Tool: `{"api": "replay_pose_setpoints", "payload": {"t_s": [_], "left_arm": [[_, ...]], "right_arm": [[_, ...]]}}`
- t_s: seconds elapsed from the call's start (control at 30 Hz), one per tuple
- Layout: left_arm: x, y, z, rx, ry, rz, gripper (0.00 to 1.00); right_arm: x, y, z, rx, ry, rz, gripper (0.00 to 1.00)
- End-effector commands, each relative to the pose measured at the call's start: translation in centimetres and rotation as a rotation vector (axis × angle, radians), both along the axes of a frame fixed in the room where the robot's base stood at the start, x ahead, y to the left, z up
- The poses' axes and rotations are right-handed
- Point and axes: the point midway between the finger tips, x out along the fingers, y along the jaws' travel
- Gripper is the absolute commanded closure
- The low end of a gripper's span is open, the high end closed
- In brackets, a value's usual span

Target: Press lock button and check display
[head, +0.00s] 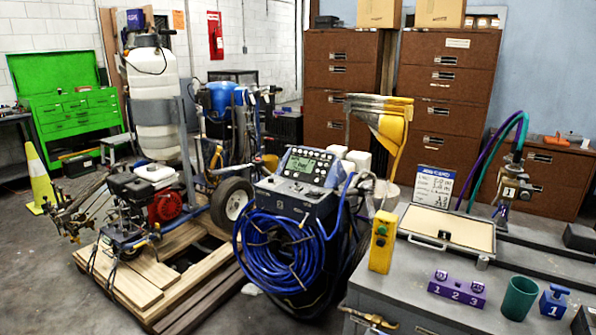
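A dark control console (300,180) stands in the middle, on a unit with a coil of blue hose (281,252) on its front. Its tilted panel carries a lit greenish display (305,165) with several round pale buttons and knobs around it. The display's text and the button labels are too small to read, so I cannot tell which one is the lock button. A yellow control box (382,242) with small buttons stands upright at the left edge of the grey bench. Neither of my grippers shows in the head view.
The grey bench (400,290) at right holds a purple numbered block (457,289), a green cup (519,298) and a shallow tray (447,228). A wheeled machine with a red engine (165,206) stands on wooden pallets (150,275) at left. Bare floor lies at far left.

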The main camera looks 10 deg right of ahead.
Motion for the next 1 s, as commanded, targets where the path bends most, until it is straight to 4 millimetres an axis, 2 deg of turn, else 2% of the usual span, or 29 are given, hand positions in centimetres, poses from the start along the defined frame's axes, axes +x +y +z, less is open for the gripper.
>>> {"api": "replay_pose_setpoints", "payload": {"t_s": [0.07, 0.4, 1.0], "left_arm": [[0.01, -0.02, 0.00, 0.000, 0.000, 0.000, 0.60], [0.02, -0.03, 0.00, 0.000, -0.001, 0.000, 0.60], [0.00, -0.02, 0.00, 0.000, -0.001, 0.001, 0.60]], "right_arm": [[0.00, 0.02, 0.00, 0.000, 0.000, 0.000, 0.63], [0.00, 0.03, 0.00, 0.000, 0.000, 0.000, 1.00], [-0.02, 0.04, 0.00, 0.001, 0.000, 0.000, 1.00]]}}
